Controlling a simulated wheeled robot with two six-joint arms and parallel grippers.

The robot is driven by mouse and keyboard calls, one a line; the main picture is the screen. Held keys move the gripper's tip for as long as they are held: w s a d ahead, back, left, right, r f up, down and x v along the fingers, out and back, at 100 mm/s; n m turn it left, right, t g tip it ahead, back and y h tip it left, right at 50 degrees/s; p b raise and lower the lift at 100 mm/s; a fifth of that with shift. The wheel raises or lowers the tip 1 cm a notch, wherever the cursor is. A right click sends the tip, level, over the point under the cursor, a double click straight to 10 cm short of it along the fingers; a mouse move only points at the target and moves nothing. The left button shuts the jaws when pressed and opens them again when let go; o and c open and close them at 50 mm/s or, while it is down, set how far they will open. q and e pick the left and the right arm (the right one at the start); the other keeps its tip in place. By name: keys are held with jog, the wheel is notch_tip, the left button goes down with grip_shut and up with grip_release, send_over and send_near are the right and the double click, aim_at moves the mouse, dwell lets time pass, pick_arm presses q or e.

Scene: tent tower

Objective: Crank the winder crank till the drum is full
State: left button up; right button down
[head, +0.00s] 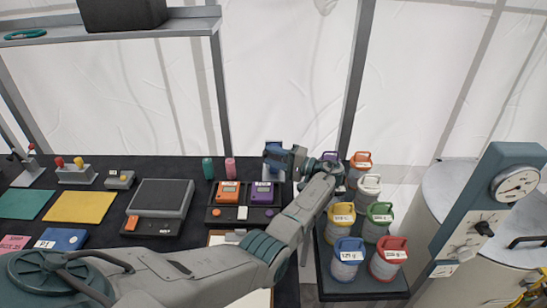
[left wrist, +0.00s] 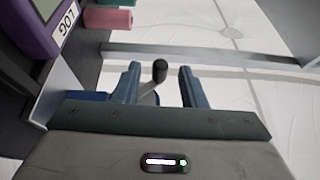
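The winder crank shows in the left wrist view as a black knob (left wrist: 160,70) on a thin grey arm. My left gripper (left wrist: 160,84) is open, with its two blue fingers apart on either side of the knob and a gap showing on both sides. In the head view my left arm reaches across the table, and the left gripper (head: 271,153) is at the back edge, behind the purple device. The gripper and wrist hide most of the winder there. I cannot make out the drum or how full it is. My right gripper is in neither view.
A purple device (head: 262,191) and an orange one (head: 228,192) stand in front of the gripper. A pink cylinder (head: 230,168) and a teal one (head: 207,168) stand to its left. Several lidded jars, one with a blue lid (head: 348,262), stand right of my arm.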

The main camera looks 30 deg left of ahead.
pick_arm(q)
jog(key=s+d+r+p, duration=0.2)
jog(key=s+d+p, duration=0.2)
jog(key=s+p, duration=0.2)
jog(key=s+d+r+p, duration=0.3)
jog(key=s+d+p, duration=0.1)
jog(key=s+p, duration=0.2)
jog(key=shift+s+p, duration=0.35)
jog(key=shift+s, duration=0.55)
